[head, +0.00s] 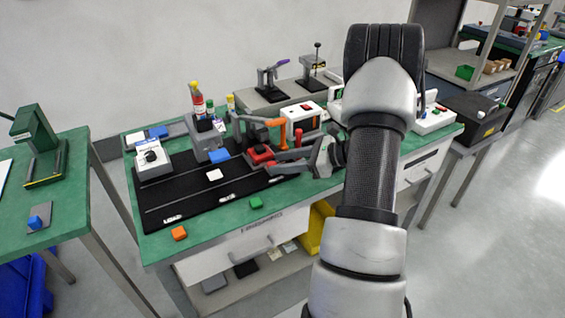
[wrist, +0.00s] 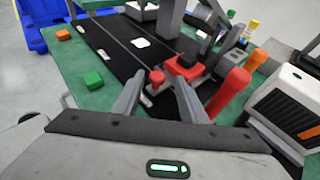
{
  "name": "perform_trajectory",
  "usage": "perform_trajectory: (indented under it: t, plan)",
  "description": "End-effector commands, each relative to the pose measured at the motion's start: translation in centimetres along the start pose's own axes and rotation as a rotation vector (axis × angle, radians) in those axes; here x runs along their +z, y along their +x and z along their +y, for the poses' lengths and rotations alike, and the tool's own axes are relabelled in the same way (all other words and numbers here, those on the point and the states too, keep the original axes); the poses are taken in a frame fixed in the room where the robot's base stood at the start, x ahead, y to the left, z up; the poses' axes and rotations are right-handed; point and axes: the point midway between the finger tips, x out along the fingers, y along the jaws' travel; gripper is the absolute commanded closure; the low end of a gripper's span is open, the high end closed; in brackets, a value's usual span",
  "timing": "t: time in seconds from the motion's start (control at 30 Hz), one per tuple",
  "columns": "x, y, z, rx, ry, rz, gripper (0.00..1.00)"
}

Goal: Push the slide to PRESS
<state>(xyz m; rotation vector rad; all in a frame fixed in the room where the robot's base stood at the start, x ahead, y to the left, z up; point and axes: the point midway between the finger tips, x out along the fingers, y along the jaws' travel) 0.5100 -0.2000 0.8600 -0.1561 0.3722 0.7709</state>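A red slide (head: 262,154) sits on the black track board (head: 190,202) on the green bench, at its right end. The slide also shows in the wrist view (wrist: 190,69), with a round red knob (wrist: 157,77) on its near side. Small white labels lie along the board's front edge, too small to read, so I cannot tell which one says PRESS. My gripper (head: 306,165) reaches in from the right at the slide. In the wrist view my gripper (wrist: 156,88) is open, with the knob between or just beyond its fingertips. Contact cannot be told.
A red handle (wrist: 231,93) and an orange handle (wrist: 255,60) rise close to the right finger. A white square (head: 215,175) lies on the board. A green block (head: 256,202) and an orange block (head: 179,233) lie near the front edge.

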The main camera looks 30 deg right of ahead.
Motion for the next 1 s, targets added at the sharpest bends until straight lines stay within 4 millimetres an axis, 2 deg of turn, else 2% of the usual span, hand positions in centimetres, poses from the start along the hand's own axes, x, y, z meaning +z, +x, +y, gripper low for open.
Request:
perform_trajectory:
  t: [0.13, 0.27, 0.7, 0.9, 1.0]
  plan:
    - [0.0, -0.2, 0.1, 0.001, 0.001, 0.0, 0.61]
    - [0.1, -1.7, 0.0, 0.0, 0.001, -0.001, 0.61]
    - [0.1, -12.1, 0.0, -0.004, 0.0, 0.001, 0.61]
    - [0.1, -15.7, -0.1, -0.003, 0.0, 0.0, 0.61]
    - [0.0, -16.7, 0.0, -0.001, 0.001, 0.0, 0.61]
